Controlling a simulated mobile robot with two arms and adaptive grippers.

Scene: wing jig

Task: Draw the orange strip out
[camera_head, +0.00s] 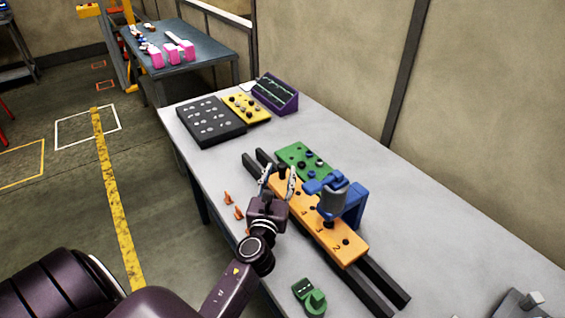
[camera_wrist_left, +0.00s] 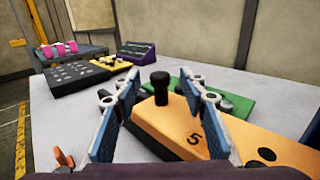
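The orange strip (camera_head: 312,222) is a long numbered bar lying on two dark parallel rails (camera_head: 380,285) on the grey table. A black knob stands upright near its far end; in the left wrist view the knob (camera_wrist_left: 160,84) shows above the strip (camera_wrist_left: 225,135), near the number 5. My left gripper (camera_head: 278,177) is open at this far end. In the left wrist view its blue-padded fingers (camera_wrist_left: 160,100) stand to either side of the knob, with visible gaps. The strip's far end is partly hidden by the gripper. My right gripper is not in view.
A blue clamp (camera_head: 352,205) with a grey cylinder stands over the strip's middle. A green plate (camera_head: 300,158) lies behind the strip. Small orange pieces (camera_head: 227,197) lie left of the gripper, and a green part (camera_head: 314,301) lies in front. A black tray (camera_head: 211,122) is farther back.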

